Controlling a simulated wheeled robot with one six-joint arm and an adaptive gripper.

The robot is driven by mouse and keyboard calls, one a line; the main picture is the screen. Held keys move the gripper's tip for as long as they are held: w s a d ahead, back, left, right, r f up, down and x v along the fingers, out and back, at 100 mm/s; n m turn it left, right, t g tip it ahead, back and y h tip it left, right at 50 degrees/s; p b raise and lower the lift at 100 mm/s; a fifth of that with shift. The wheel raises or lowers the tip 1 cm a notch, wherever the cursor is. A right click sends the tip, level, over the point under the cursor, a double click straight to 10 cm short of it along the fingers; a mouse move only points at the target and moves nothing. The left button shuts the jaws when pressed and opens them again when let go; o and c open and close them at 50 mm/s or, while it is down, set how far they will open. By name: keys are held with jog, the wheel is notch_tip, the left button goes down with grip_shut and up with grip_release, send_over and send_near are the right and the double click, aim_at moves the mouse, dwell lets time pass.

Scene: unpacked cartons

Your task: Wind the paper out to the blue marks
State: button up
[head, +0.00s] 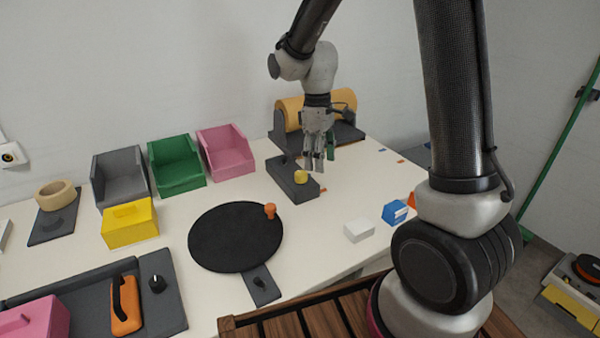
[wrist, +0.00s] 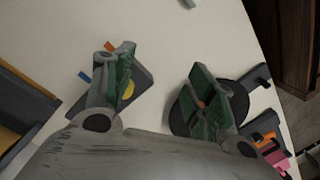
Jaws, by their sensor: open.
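A tan-orange paper roll (head: 291,112) sits in a dark holder (head: 349,134) at the back of the table, partly hidden by my arm. No paper strip is clearly visible on the table. My gripper (head: 316,165) points down above the table, in front of the holder. It is open and empty in the wrist view (wrist: 160,85), with green pads. A dark block (head: 283,172) with a yellow knob (head: 300,177) is below and beside it.
A black turntable (head: 235,238) with an orange knob (head: 270,211) stands in front. Gray (head: 120,178), green (head: 177,164) and pink (head: 226,152) bins line the wall. A white block (head: 359,230) and a blue block (head: 395,212) are near the front edge.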

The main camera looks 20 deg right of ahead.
aim_at(300, 173)
jog(key=w+a+n, duration=0.1)
jog(key=w+n, duration=0.1)
jog(key=w+f+n+t, duration=0.1)
jog(key=w+n, duration=0.1)
jog(key=w, duration=0.1)
jog(key=w+a+n, duration=0.1)
jog(key=w+n, duration=0.1)
jog(key=w, duration=0.1)
jog(key=shift+w+a+f+n, duration=0.15)
jog(key=shift+a+f+n, duration=0.15)
jog(key=shift+f+n, duration=0.1)
jog(key=shift+w+f+n, duration=0.1)
jog(key=shift+n, duration=0.7)
notch_tip(300, 173, down, 8)
jog(key=shift+r, duration=0.2)
jog(key=c, duration=1)
